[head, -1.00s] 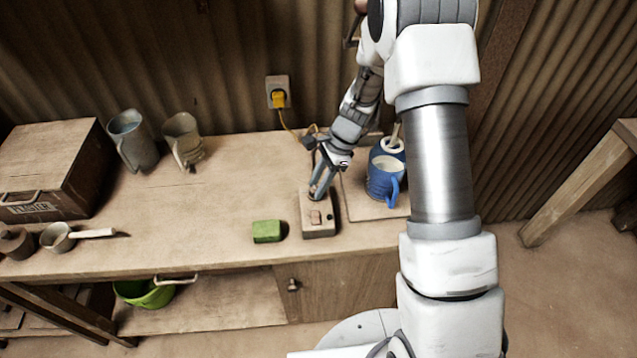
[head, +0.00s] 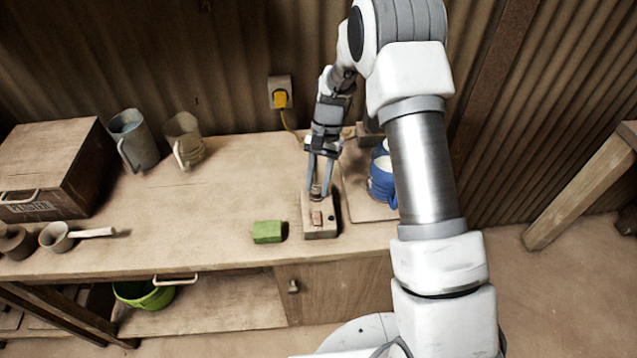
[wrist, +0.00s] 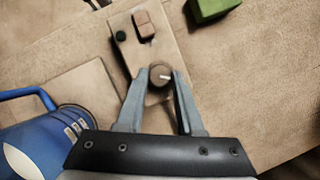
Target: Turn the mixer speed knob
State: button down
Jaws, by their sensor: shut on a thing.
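The control box (head: 321,225) is a small beige block on the bench, with a reddish-brown rocker switch (head: 317,218) on its top. The speed knob (wrist: 159,75) is a round brown knob with a pale pointer line, at the box's end nearest my gripper in the wrist view. My gripper (head: 318,194) is over that end of the box, its two fingers on either side of the knob and shut on it. In the wrist view the fingertips (wrist: 160,78) flank the knob, and the pale line points right. The blue mixer (head: 382,175) stands right of the box, partly hidden by my arm.
A green block (head: 267,231) lies just left of the box. Two jugs (head: 134,140) (head: 184,140), a wooden chest (head: 50,165) and a small pan (head: 57,237) stand further left. A yellow plug (head: 280,99) is in the wall socket. The bench middle is clear.

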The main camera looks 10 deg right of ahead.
jog(key=shift+a+n, duration=0.1)
jog(key=shift+n, duration=0.5)
jog(key=c, duration=0.6)
grip_release()
jog(key=shift+o, duration=0.2)
jog(key=shift+r, duration=0.1)
jog(key=v, duration=0.7)
jog(key=shift+w+r, duration=0.15)
